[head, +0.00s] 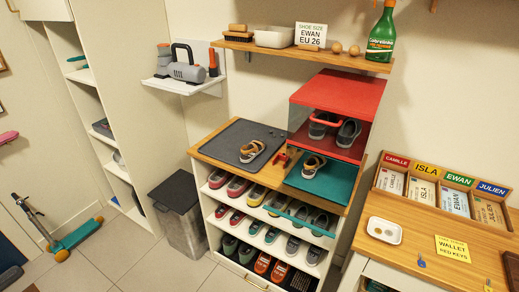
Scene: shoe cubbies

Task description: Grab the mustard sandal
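A mustard sandal (252,151) with dark and pale parts sits on the dark grey mat (228,143) on top of the shoe cabinet. A second, similar mustard-and-dark shoe (313,166) sits on the teal surface (334,180) to its right, below the red open box. The two are apart from each other. Neither of my grippers shows in the head view, and nothing is seen touching either shoe.
A red box (340,92) holding grey shoes (348,132) stands at the cabinet's back right. Small red items (281,160) lie between the mat and the teal surface. Shelves of shoes are below. A wall shelf (300,54) hangs above. A grey bin (182,218) stands left.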

